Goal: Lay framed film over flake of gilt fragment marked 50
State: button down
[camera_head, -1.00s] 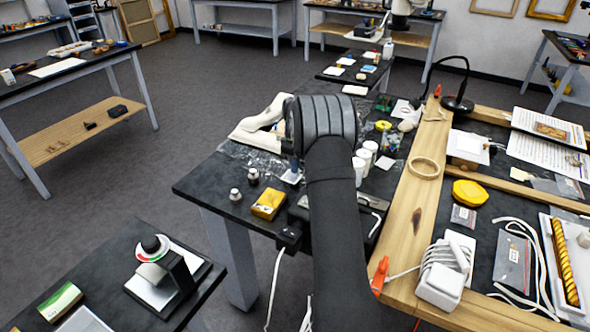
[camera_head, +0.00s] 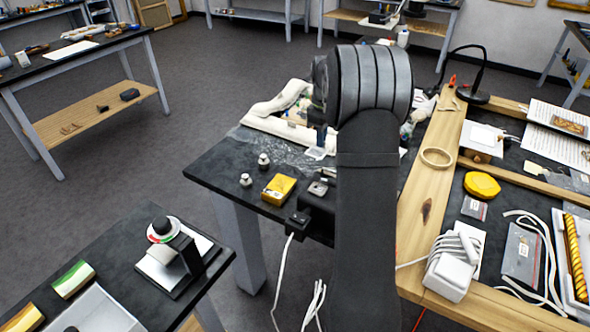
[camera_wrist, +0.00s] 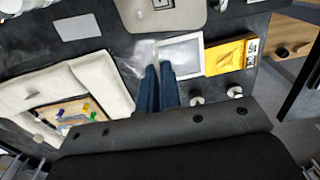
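My gripper (camera_wrist: 160,80) points down over the dark bench, with its two blue fingers close together. They appear shut on the edge of the framed film (camera_wrist: 184,55), a clear sheet in a white frame. It looks raised above the bench, and its near edge is partly hidden by the fingers. In the head view it is a small pale patch (camera_head: 317,153) under my gripper (camera_head: 318,140).
A yellow box (camera_head: 279,188) and two small metal weights (camera_head: 264,160) stand near the bench's left edge. A grey device (camera_wrist: 190,15) lies at the top of the wrist view. Crumpled clear plastic (camera_head: 262,142) covers bench beside the padding. A wooden frame (camera_head: 428,190) lies right.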

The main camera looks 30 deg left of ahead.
jog(key=s+a+r, duration=0.1)
jog(key=s+a, duration=0.6)
jog(key=s, duration=0.1)
send_over(285, 179)
jog(key=shift+n, duration=0.3)
notch_tip(285, 179, down, 6)
jog(key=shift+s+r, duration=0.1)
jog(key=shift+f, duration=2.05)
jog(key=shift+f, duration=0.1)
jog(key=c, duration=2.1)
grip_release()
jog(key=shift+f, duration=0.1)
jog(key=o, duration=0.5)
notch_tip(285, 179, up, 12)
jog(key=shift+r, duration=0.2)
